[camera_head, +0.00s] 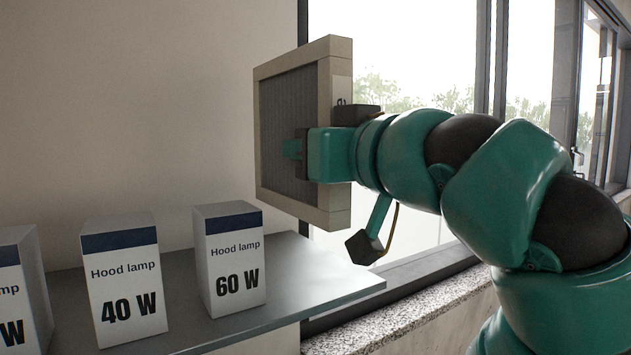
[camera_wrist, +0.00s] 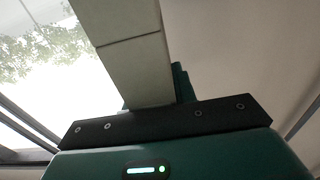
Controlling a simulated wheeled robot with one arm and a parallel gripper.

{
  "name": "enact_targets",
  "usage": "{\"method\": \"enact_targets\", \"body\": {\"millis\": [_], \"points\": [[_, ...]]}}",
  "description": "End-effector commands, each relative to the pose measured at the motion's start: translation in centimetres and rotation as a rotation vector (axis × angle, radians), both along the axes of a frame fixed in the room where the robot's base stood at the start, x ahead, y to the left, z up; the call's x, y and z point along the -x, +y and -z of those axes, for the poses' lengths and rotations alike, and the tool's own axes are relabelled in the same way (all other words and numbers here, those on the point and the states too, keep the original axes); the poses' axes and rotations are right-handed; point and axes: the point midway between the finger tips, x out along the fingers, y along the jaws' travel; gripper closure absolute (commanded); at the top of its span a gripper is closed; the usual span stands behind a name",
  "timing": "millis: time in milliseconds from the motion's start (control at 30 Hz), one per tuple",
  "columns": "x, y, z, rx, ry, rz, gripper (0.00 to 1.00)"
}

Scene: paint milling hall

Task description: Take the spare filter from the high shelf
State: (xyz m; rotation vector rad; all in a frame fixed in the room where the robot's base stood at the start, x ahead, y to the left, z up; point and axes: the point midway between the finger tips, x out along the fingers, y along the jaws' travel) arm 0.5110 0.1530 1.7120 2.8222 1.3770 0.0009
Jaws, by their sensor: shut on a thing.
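The spare filter (camera_head: 291,108) is a square panel with a beige frame and a grey pleated face. It is held upright in the air, above and beyond the right end of the shelf (camera_head: 290,279), apart from it. My gripper (camera_head: 300,150) is shut on the filter, with a green finger across its pleated face. The other finger is hidden behind the frame and wrist. In the wrist view the filter's beige edge (camera_wrist: 140,60) rises from between the jaws.
White lamp boxes stand on the shelf: a 60 W box (camera_head: 232,262), a 40 W box (camera_head: 124,285) and one cut off at left (camera_head: 22,290). The shelf's right end is bare. A window (camera_head: 430,60) and a speckled stone sill (camera_head: 400,320) lie at right.

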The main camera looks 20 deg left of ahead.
Motion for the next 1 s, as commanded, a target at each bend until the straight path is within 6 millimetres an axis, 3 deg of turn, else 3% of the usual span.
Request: {"method": "enact_targets", "body": {"millis": [200,1000], "points": [[2.5,-0.5,-1.4,-0.006,-0.004,-0.003,1.00],[8.4,-1.8,-4.3,-0.003,-0.001,0.000,1.00]]}}
